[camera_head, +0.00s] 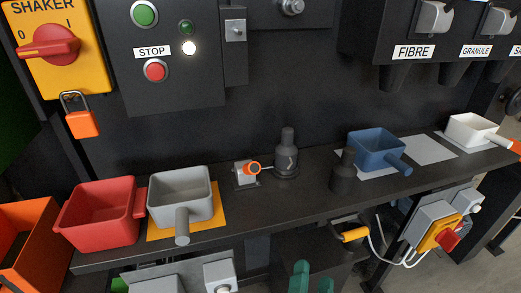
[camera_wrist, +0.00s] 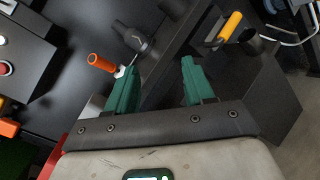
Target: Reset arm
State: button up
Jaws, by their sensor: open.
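My gripper (camera_wrist: 155,85) is open in the wrist view, with two green fingers apart and nothing between them. In the head view the green fingertips (camera_head: 311,277) show at the bottom edge, in front of and below the black bench. An orange-tipped lever (camera_wrist: 102,63) lies beyond the left finger in the wrist view, apart from it as far as I can tell. The same orange ring (camera_head: 254,168) shows on a small metal fitting on the bench in the head view.
A red bin (camera_head: 98,214), a grey bin (camera_head: 180,195), a blue bin (camera_head: 377,148) and a white bin (camera_head: 474,129) stand along the bench (camera_head: 300,205). A yellow handle (camera_head: 354,235) sticks out below the bench front, right of my gripper. A control panel (camera_head: 205,75) rises behind.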

jog(key=s+d+f+m+g+h+p, duration=0.1)
jog(key=s+d+f+m+g+p, duration=0.15)
jog(key=d+f+m+g, duration=0.4)
jog(key=s+d+f+m+g+h+p, duration=0.1)
jog(key=s+d+f+m+g, duration=0.2)
jog(key=d+m, duration=0.7)
jog(key=s+d+f+m+g+y+p, duration=0.1)
jog(key=s+f+m+g+y, duration=0.2)
jog(key=s, duration=0.3)
jog(key=s+d+f+m+g+y+p, duration=0.1)
jog(key=s+f+m+g+y+p, duration=0.1)
jog(key=s+m, duration=0.4)
jog(key=shift+s+f+g+y, duration=0.45)
jog(key=shift+f+g+y, duration=0.25)
jog(key=shift+g, duration=0.25)
